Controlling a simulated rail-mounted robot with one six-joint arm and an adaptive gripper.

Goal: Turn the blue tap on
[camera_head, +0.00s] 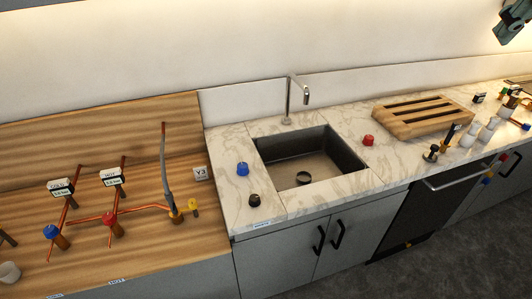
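A blue knob (242,168) sits on the marble counter just left of the sink (352,166). A second blue, valve-like knob (50,231) is on the copper pipework at the far left, under a label plate that seems to read COLD. A red knob (368,140) is right of the sink. A slim metal faucet (288,100) stands behind the basin; no water shows from it. A grey-teal part of my arm, apparently with my gripper (508,30), hangs at the top right corner, far from both blue knobs. It is cut off and too small to show its fingers' state.
A red valve (109,217) and a yellow-handled fitting (193,206) are on the pipework. A dark knob (254,200) sits near the counter's front edge. A wooden slatted rack (385,122) and several small bottles crowd the right. The counter around the sink is mostly clear.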

